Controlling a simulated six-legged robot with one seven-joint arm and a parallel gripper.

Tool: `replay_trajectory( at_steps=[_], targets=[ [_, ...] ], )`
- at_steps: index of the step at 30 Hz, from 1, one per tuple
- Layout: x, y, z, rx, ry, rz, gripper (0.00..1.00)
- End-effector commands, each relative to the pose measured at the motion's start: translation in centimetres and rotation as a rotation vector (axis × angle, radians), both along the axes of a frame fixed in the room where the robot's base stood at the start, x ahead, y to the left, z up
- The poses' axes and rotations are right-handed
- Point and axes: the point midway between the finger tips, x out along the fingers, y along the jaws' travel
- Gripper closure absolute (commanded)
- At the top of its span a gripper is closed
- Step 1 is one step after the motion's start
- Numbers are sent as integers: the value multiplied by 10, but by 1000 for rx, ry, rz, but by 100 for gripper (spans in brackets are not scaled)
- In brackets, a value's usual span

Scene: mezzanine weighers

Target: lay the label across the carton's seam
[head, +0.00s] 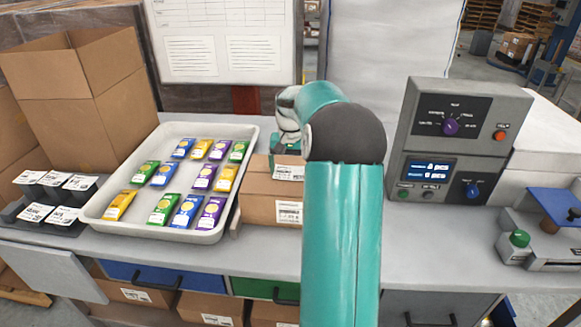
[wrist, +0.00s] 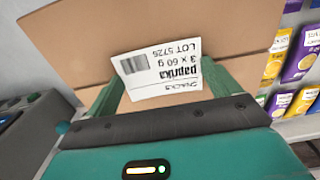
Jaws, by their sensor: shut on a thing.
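The closed brown carton (head: 258,208) stands on the bench between the tray and my arm, partly hidden by my arm. It fills much of the wrist view (wrist: 90,45). My gripper (head: 288,157) is at the carton's top, pointing down. The label lies between the two green fingers, over the carton. I cannot tell whether it touches the cardboard. Another printed label (head: 289,213) is on the carton's front.
A pale tray (head: 87,212) of colourful packets stands left of the carton. A dark rack of labels (head: 75,229) and an open box (head: 105,110) are farther left. A grey control unit (head: 455,140) stands right. Bare bench (head: 430,235) lies right of my arm.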

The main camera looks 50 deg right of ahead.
Motion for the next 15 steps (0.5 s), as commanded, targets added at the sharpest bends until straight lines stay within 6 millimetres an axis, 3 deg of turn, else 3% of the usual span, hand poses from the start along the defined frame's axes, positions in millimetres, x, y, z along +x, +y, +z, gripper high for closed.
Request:
replay_trajectory(
  at_steps=[14,15],
  targets=[
    [-2,1,-18,7,7,0,36],
    [-1,1,-18,8,6,0,10]
  ],
)
